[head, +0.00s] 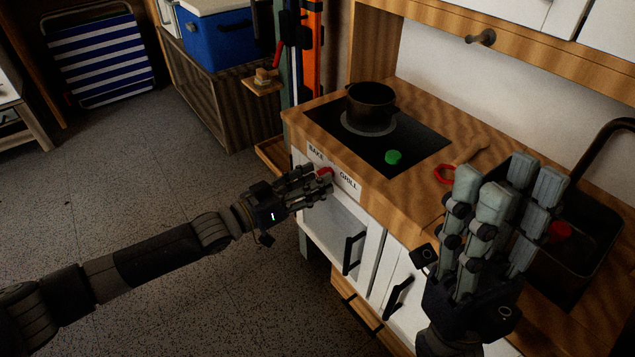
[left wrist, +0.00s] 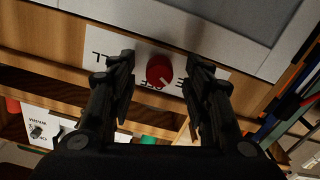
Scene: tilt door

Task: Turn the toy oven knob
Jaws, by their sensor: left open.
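The red oven knob (head: 324,173) is on the white label panel (head: 349,184) between the words BAKE and GRILL, on the front of the wooden toy kitchen. In the left wrist view the knob (left wrist: 160,70) shows a white pointer line and lies between the fingertips. My left gripper (head: 318,182) is open at the panel, its fingers on either side of the knob; I cannot tell whether they touch it. My right gripper (head: 500,225) is raised in front of the counter near the sink, with its fingers spread and nothing seen in it.
The white oven door (head: 335,228) with a black handle is below the knob. A blue cooler (head: 216,40) stands behind. The floor at left is clear.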

